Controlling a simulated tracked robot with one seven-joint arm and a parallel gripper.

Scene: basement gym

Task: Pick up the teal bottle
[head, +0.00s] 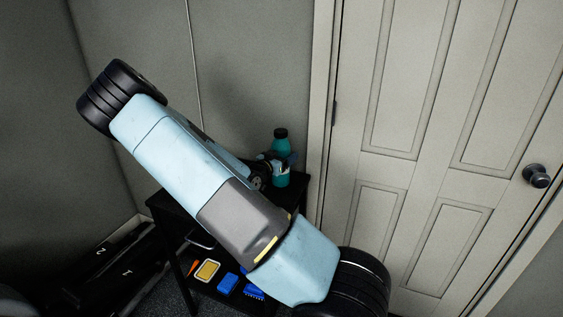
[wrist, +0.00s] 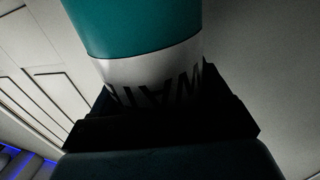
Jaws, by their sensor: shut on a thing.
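The teal bottle (head: 281,147) has a dark cap and stands upright at the dark table in the corner, beside the door frame. My gripper (head: 277,160) is at the bottle's side and shut on it. My arm hides part of the table and most of the gripper. In the wrist view the bottle (wrist: 135,25) fills the upper middle, with a white band of dark lettering. The dark jaws (wrist: 160,105) close around its lower part there. Whether the bottle's base touches the table top cannot be told.
The dark table (head: 165,198) has a lower shelf with a yellow-and-white item (head: 207,270), an orange item (head: 191,267) and blue items (head: 228,283). A pale panelled door (head: 400,140) with a dark knob (head: 537,176) stands at right. Walls close in behind and left.

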